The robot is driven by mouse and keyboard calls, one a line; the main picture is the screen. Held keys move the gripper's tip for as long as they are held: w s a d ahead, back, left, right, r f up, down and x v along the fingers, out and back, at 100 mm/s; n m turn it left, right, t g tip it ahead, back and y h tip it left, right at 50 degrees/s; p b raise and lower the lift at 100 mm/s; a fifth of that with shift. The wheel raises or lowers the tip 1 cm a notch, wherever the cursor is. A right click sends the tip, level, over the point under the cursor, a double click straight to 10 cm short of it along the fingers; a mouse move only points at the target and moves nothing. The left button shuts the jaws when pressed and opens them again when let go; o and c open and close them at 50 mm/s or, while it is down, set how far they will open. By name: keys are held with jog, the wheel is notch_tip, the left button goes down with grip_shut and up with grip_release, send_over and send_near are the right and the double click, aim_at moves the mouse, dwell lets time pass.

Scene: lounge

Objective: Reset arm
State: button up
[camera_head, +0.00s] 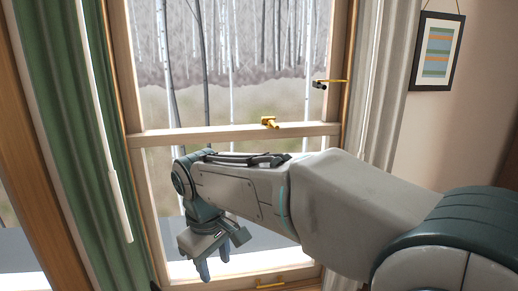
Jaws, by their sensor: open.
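My arm reaches from the lower right toward the middle of the head view, in front of a window. My gripper (213,262) hangs at the arm's end, pointing down, with its fingers apart and nothing visible between them. It shows against the lower window pane, and I cannot tell its exact distance from the glass.
The wooden window frame (230,134) spans the view behind my arm, with a brass latch (269,122) on its crossbar. A green curtain (75,110) hangs at left and a pale curtain (378,80) at right. A framed striped picture (437,52) hangs on the right wall.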

jog(key=s+d+f+m, duration=0.2)
jog(key=s+d+m, duration=0.1)
jog(key=d, duration=0.5)
jog(key=s+d+f+m+t, duration=0.1)
jog(key=s+d+m, duration=0.2)
jog(key=d, duration=0.6)
jog(key=s+d+f+m+t, duration=0.1)
jog(key=s+d+m, duration=0.3)
jog(key=d, duration=0.4)
jog(key=shift+d+f+m, duration=0.2)
jog(key=shift+f+m, duration=0.4)
jog(key=shift+f, duration=0.2)
jog(key=shift+c, duration=0.7)
jog(key=shift+a, duration=0.1)
